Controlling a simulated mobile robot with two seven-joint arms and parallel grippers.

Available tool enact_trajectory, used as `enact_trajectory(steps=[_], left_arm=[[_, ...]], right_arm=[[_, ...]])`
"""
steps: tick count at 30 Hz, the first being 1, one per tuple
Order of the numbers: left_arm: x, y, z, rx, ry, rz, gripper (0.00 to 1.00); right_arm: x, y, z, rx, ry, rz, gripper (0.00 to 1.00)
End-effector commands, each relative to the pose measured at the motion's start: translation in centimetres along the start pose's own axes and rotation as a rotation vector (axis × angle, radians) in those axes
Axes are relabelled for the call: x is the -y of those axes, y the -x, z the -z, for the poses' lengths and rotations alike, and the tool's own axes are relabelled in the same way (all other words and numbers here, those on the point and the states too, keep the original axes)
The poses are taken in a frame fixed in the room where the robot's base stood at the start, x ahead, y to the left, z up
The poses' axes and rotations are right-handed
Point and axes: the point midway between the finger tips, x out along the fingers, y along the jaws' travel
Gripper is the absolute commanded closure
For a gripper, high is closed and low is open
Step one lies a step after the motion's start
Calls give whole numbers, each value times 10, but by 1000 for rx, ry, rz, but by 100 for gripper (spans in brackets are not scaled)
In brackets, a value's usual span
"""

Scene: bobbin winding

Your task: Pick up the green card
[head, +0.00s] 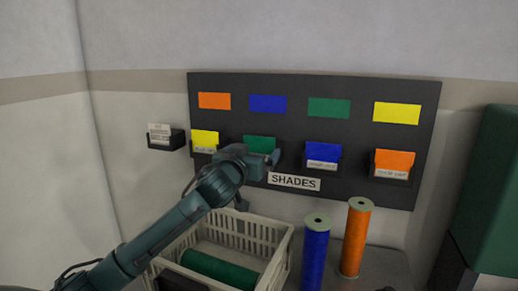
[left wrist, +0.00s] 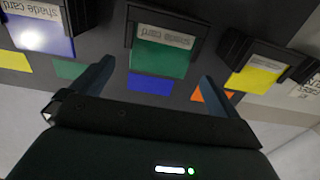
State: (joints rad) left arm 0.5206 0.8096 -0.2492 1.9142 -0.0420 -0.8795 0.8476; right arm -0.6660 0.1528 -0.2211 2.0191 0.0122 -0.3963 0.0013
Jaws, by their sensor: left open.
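The green card (head: 259,144) stands in a black holder on the dark board, partly hidden behind my left gripper (head: 274,158) in the head view. In the left wrist view the green card (left wrist: 160,60) shows upside down, with a white label strip reading "shade card", in its black holder (left wrist: 168,18). My left gripper (left wrist: 155,78) is open and empty. Its two fingers point towards the card, one to each side of it in the picture, and I see no contact. My right gripper is not in view.
Yellow (head: 205,138), blue (head: 322,152) and orange (head: 393,161) cards stand in neighbouring holders. Colour patches line the board (head: 230,85) above. Below are a SHADES label (head: 294,181), a crate (head: 252,222) with a green spool (head: 219,270), and upright blue (head: 315,255) and orange (head: 356,240) spools.

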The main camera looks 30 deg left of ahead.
Motion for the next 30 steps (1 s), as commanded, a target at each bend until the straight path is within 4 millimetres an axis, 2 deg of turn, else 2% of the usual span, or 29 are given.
enact_trajectory(steps=[3, 7, 17, 30], left_arm=[[2, -19, 9, -1, 0, 3, 0], [1, -34, 6, 0, 1, 2, 0], [1, -39, 3, 0, 0, 1, 1], [1, -39, 4, 0, 0, 2, 37]], right_arm=[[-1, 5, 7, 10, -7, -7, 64], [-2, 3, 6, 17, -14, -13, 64], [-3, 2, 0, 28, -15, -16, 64], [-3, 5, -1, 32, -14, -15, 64]])
